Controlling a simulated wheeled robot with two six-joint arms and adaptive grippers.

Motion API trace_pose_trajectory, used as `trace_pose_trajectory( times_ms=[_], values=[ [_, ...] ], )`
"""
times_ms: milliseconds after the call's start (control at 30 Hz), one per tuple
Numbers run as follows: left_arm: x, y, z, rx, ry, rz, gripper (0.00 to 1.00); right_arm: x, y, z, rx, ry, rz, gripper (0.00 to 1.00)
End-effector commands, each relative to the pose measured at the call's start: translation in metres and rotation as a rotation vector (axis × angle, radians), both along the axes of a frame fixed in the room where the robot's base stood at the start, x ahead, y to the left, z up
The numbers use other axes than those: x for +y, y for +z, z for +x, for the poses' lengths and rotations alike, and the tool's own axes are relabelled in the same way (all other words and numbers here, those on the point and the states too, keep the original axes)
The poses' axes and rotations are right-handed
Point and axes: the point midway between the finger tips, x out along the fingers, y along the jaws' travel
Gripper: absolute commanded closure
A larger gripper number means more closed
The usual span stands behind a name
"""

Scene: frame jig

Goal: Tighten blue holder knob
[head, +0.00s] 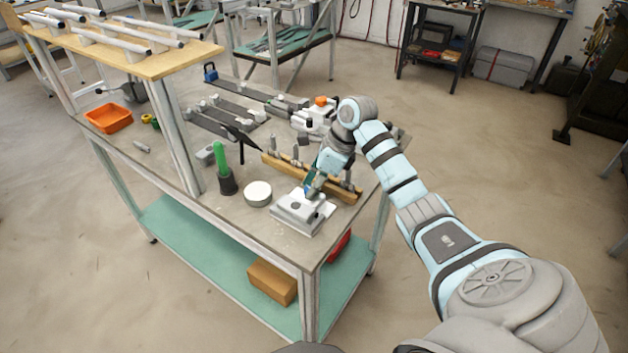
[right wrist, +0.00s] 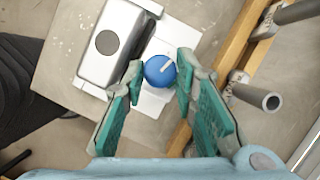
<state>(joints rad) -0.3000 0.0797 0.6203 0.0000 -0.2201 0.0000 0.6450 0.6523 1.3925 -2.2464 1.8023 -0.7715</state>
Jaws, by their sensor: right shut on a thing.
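The blue holder knob (right wrist: 160,71) is round, with a white pointer line toward its upper right in the right wrist view. It sits on a white plate beside the grey holder block (right wrist: 114,40), which has a dark round spot on top. The holder also shows in the head view (head: 296,207), near the bench's front corner. My right gripper (head: 311,190) is down at the holder. Its green-padded fingers (right wrist: 160,66) are shut on the knob from both sides. In the head view the gripper mostly hides the knob. My left gripper is not in view.
A wooden rack (head: 285,170) with upright grey pegs stands close behind the holder. A round white-topped tin (head: 258,192) and a green-handled tool in a dark cup (head: 226,186) stand to the left. An orange tray (head: 108,118) is farther left.

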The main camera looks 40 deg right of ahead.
Motion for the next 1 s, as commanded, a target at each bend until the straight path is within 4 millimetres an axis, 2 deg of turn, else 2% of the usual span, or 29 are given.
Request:
trace_pose_trajectory(
  times_ms=[100, 733, 867, 1000],
  values=[
    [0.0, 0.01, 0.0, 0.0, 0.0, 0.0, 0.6, 0.001, 0.003, -0.001, -0.001, -0.106, -0.003, 1.0],
    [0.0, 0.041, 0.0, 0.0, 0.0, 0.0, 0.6, 0.006, 0.003, -0.002, -0.002, -0.706, 0.0, 1.0],
    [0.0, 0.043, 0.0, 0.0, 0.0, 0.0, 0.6, 0.007, 0.002, -0.002, -0.003, -0.827, 0.0, 1.0],
    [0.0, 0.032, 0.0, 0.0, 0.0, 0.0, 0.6, 0.008, -0.001, -0.001, -0.005, -0.948, 0.001, 1.0]
  ],
)
